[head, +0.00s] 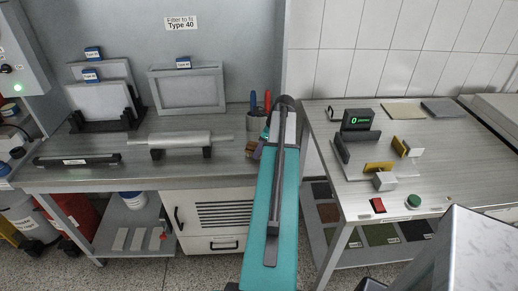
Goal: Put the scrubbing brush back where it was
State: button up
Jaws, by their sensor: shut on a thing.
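I cannot make out the scrubbing brush for certain. A small brown and purple piece (254,151) shows at the right end of the left bench, just left of my teal arm. It may be part of the brush, but most of it is hidden behind the arm. My gripper is not visible; my arm covers that part of the view. I cannot see what lies between the jaws.
The left bench (215,175) holds framed filters (188,90), a roller on supports (180,140) and a black bar (77,159). A tool holder (256,122) stands by my arm. The right bench (330,190) carries a display (358,119), yellow-handled blocks and red and green buttons.

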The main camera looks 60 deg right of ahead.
jog(key=shift+f, duration=0.15)
jog(key=o, duration=1)
jog(key=shift+c, duration=0.2)
jog(key=shift+b+v, duration=1.15)
jog(key=shift+v, duration=4.95)
